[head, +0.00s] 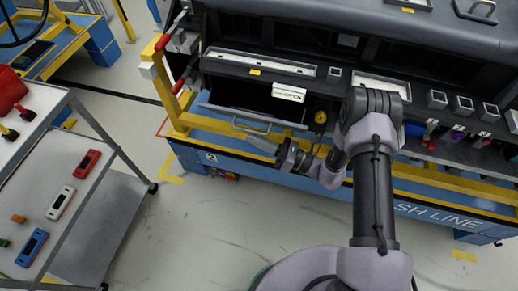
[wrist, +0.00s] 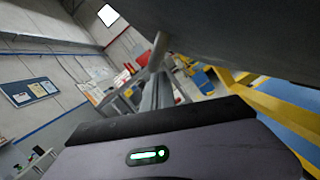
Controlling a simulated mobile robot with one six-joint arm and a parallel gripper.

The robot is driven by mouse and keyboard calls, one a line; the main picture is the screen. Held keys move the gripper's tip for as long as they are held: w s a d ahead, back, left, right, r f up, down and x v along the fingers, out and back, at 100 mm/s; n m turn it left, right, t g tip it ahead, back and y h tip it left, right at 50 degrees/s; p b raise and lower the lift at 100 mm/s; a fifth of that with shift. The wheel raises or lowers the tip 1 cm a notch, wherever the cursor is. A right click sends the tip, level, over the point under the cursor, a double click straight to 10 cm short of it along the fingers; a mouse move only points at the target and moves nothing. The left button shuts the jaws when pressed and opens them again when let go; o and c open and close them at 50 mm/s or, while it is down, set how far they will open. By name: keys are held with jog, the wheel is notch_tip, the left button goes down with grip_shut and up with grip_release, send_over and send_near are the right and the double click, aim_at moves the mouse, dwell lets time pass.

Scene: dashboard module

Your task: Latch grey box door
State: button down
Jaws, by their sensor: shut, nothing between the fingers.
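The grey box door (head: 240,122) is on the left part of the dashboard module in the head view. It hangs open, with a dark cavity above it and a light bar handle (head: 252,127) along its front edge. My gripper (head: 262,143) is shut and empty, just below and in front of the handle. In the wrist view, a large dark grey surface, probably the door's underside (wrist: 240,35), fills the upper right. My closed fingers (wrist: 158,85) point up toward a light bar. I cannot tell whether they touch it. The latch itself is not clearly visible.
A yellow rail (head: 175,115) and blue frame (head: 235,165) surround the module. A yellow round item (head: 320,117) hangs right of the door. A grey cart (head: 75,190) with small devices stands at the left. The floor between cart and module is clear.

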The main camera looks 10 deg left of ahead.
aim_at(267, 132)
jog(key=shift+r, duration=0.15)
jog(key=r+m+p, duration=0.1)
jog(key=w+r+m+p, duration=0.1)
jog(key=w+r+m+t+p, duration=0.1)
jog(key=shift+d+r, duration=0.1)
jog(key=shift+r, duration=0.15)
jog(key=shift+w+r, duration=0.15)
jog(key=shift+w, duration=0.3)
